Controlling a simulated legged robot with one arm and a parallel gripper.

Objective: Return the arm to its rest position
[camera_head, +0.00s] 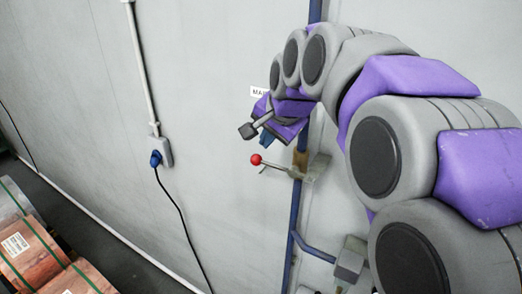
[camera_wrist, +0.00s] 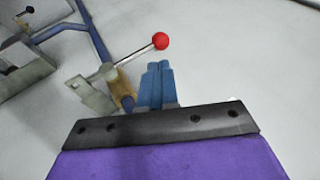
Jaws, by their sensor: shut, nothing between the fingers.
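My arm reaches in from the right side of the head view, bent, with purple and grey links. My gripper (camera_head: 265,139) is at its far end, near the wall and just above the red ball of a lever (camera_head: 256,159). In the wrist view, the blue fingers of my gripper (camera_wrist: 158,82) are together with nothing between them. The lever's red ball (camera_wrist: 161,41) shows beyond the fingertips, and its rod runs left to a metal bracket. I see no contact between the fingers and the lever, though the exact gap is hard to judge.
A blue pipe (camera_head: 295,210) runs down the grey wall behind the lever. A wall socket (camera_head: 166,152) with a blue plug and black cable is to the left. Strapped copper rolls (camera_head: 30,250) lie at bottom left. The wall between socket and lever is bare.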

